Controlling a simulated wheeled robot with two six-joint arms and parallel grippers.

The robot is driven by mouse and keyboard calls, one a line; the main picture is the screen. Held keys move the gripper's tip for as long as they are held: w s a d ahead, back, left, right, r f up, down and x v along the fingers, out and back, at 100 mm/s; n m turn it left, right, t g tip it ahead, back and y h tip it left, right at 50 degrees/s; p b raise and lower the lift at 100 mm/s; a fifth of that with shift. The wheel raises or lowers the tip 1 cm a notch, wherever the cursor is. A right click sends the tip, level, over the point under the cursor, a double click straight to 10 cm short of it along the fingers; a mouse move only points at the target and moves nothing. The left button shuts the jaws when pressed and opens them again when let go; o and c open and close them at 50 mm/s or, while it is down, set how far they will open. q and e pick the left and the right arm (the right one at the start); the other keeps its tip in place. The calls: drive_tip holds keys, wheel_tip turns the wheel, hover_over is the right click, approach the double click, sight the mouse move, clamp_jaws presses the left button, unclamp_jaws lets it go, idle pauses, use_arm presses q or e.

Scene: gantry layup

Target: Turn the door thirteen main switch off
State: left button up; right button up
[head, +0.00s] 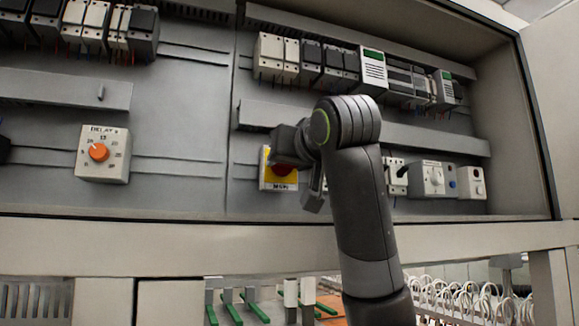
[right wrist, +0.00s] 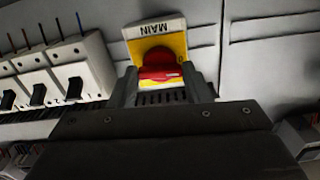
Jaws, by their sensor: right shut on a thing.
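The main switch is a yellow plate with a red rotary handle and a label reading MAIN. In the head view its yellow plate (head: 266,178) shows on the back panel, partly covered by my right gripper (head: 297,165). In the right wrist view the red handle (right wrist: 158,73) sits between the two fingers of my right gripper (right wrist: 163,88), which is shut on it. The exact angle of the handle is hard to tell. My left gripper is not in view.
A delay dial with an orange knob (head: 98,152) is left of the switch. Breakers (right wrist: 35,85) stand close beside the gripper. A rotary switch box (head: 433,180) is to the right. The cabinet's lower ledge (head: 180,245) runs below.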

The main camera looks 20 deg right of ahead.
drive_tip(key=shift+f+n, duration=0.1)
drive_tip(key=shift+n, duration=0.5)
drive_tip(key=o, duration=1)
drive_tip(key=shift+s, duration=0.1)
drive_tip(key=s+b, duration=0.4)
drive_tip(key=s, duration=0.1)
drive_tip(key=s+b, duration=0.4)
drive_tip(key=s, duration=0.2)
drive_tip(key=s+b, duration=0.3)
drive_tip(key=s, duration=0.3)
drive_tip(key=shift+s+d+b, duration=0.15)
drive_tip(key=shift+d+b, duration=0.15)
drive_tip(key=shift+b, duration=0.1)
